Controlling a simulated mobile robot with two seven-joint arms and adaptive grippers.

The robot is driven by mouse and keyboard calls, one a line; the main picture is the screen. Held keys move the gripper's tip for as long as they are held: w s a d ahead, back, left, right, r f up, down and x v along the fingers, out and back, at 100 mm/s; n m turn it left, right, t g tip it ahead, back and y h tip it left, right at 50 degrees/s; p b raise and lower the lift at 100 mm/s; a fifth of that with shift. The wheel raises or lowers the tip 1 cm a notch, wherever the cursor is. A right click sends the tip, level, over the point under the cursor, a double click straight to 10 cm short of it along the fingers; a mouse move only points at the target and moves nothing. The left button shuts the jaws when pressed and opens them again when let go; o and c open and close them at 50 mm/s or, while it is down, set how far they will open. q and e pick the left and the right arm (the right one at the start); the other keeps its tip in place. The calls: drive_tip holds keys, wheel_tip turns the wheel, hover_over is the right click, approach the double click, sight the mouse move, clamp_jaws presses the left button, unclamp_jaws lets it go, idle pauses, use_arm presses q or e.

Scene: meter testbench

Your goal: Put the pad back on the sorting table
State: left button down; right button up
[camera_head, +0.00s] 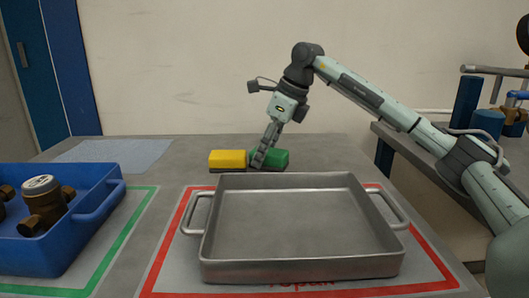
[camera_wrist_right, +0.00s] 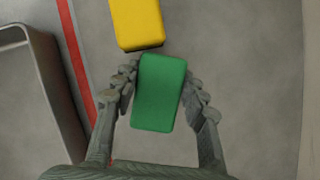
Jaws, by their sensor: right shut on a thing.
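A green pad (camera_head: 270,157) is at the back of the grey sorting table (camera_head: 330,150), behind the metal tray. My right gripper (camera_head: 262,158) is shut on the green pad; in the right wrist view the pad (camera_wrist_right: 158,92) sits between the two fingers of the gripper (camera_wrist_right: 160,95). A yellow pad (camera_head: 227,159) lies just left of the green one, and it also shows in the right wrist view (camera_wrist_right: 137,22), very near the green pad's end. I cannot tell whether the green pad touches the table. My left gripper is not in view.
A metal tray (camera_head: 300,269) with side handles stands inside a red outline in front of the pads. A blue bin (camera_head: 85,225) with brass meters (camera_head: 43,205) is at the left. A pale mat (camera_head: 110,152) lies at the back left.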

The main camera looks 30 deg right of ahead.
sight(273, 151)
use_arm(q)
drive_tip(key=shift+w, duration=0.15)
use_arm(e)
drive_tip(key=shift+f, duration=0.1)
drive_tip(key=o, duration=1.2)
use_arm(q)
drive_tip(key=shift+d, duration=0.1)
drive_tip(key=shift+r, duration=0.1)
use_arm(e)
drive_tip(key=shift+r, duration=0.35)
drive_tip(key=v, duration=0.5)
drive_tip(key=shift+r, duration=0.1)
drive_tip(key=p+v, duration=0.1)
drive_tip(key=v, duration=0.4)
drive_tip(key=shift+s+d+r, duration=0.1)
drive_tip(key=shift+d+r, duration=0.05)
drive_tip(key=shift+r, duration=0.1)
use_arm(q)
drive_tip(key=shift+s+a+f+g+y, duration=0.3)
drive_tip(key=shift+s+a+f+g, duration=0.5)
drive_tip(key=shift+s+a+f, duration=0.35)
use_arm(e)
drive_tip(key=shift+s+d+r, duration=0.1)
drive_tip(key=shift+s+r, duration=0.05)
drive_tip(key=shift+r, duration=0.25)
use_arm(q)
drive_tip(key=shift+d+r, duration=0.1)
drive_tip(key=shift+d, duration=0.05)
